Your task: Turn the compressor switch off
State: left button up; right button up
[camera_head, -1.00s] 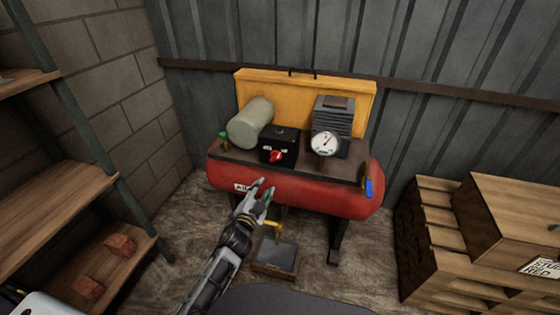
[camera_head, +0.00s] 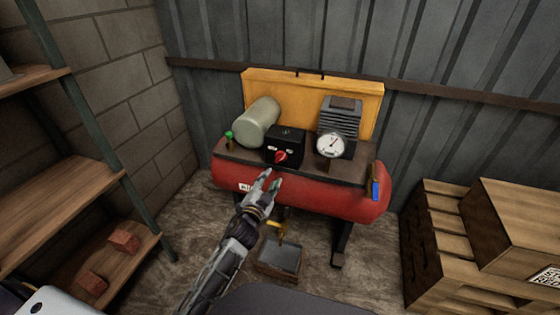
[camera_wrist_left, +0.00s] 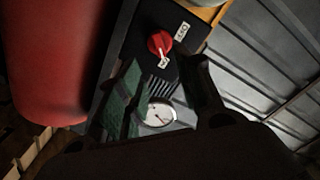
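The compressor is a red tank (camera_head: 330,197) with a dark top plate and a yellow back panel. Its switch is a red knob (camera_head: 281,156) on a black box (camera_head: 287,143) with small white labels. The knob (camera_wrist_left: 160,43) also shows in the left wrist view, between two labels, one at its upper right and one just below it. My left gripper (camera_head: 271,181) is just in front of and below the switch box, apart from the knob as far as I can see. Its fingers are spread with nothing between them. My right gripper is in neither view.
A pressure gauge (camera_head: 330,145) stands right of the switch box, and a grey-green cylinder (camera_head: 258,121) left of it. A blue-handled valve (camera_head: 376,190) is at the tank's right end. Wooden shelves (camera_head: 70,215) stand left, pallets and a crate (camera_head: 520,235) right. A tray (camera_head: 279,258) lies below.

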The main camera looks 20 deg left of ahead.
aim_at(280, 160)
pick_arm(q)
jog(key=shift+w+d+b, duration=0.15)
jog(key=shift+w+b, duration=0.35)
jog(key=shift+w, duration=5.55)
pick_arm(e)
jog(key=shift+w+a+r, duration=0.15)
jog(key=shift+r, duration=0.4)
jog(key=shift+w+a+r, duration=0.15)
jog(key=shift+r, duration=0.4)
pick_arm(q)
grip_shut()
